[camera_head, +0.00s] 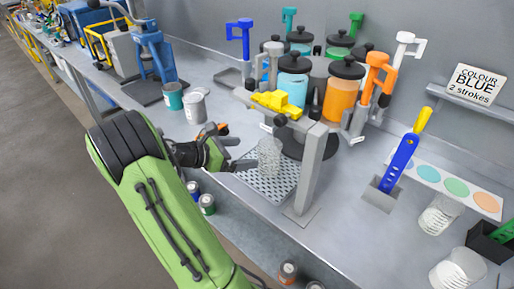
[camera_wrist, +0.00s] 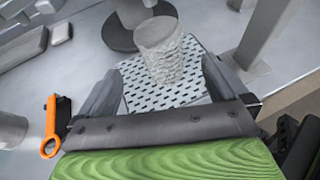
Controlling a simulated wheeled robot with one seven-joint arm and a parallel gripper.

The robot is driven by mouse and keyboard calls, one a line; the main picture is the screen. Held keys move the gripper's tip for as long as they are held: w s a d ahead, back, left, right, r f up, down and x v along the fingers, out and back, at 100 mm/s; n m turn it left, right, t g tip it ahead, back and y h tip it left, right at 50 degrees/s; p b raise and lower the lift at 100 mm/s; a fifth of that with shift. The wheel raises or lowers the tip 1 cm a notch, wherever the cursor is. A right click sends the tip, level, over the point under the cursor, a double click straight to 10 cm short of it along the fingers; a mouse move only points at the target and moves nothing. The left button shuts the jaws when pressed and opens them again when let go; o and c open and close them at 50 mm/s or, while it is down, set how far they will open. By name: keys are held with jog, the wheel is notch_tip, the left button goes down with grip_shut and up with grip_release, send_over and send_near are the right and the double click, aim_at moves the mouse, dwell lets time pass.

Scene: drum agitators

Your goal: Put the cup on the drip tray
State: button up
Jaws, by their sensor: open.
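A clear ribbed cup (camera_head: 270,156) stands upright on the perforated drip tray (camera_head: 258,186), near the tray's back part. In the wrist view the cup (camera_wrist: 160,48) is just beyond my fingers, with the tray (camera_wrist: 135,98) under it. My gripper (camera_head: 236,152) is low at the left side of the tray, its fingers pointing at the cup. In the wrist view my gripper (camera_wrist: 155,85) has its two fingers spread wide. The fingers do not touch the cup, and nothing is between them.
A grey post (camera_head: 308,172) stands right of the tray. Behind are colour drums (camera_head: 339,98) with pump handles. A grey can (camera_head: 195,107) and a teal can (camera_head: 173,96) stand at the left. Other clear cups (camera_head: 438,214) and a blue-yellow handle (camera_head: 402,160) are at the right.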

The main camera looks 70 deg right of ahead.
jog(key=w+a+r+m+t+y, duration=0.25)
jog(key=w+a+t, duration=0.2)
jog(key=a, duration=0.35)
jog(key=w+a+r+m+t+y, duration=0.1)
jog(key=w+a+r+m+t, duration=0.15)
jog(key=a+m+t, duration=0.4)
jog(key=s+a+r+t+y, duration=0.1)
jog(key=s+a+y, duration=0.1)
jog(key=a, duration=0.9)
jog(key=s+a+r+t+y, duration=0.1)
jog(key=s+a+t+y, duration=0.1)
jog(key=a, duration=1)
jog(key=s+y, duration=0.1)
jog(key=y, duration=0.1)
jog(key=shift+s+a+r+m+y, duration=0.2)
jog(key=shift+s+m+y, duration=0.05)
jog(key=shift+m+y, duration=0.15)
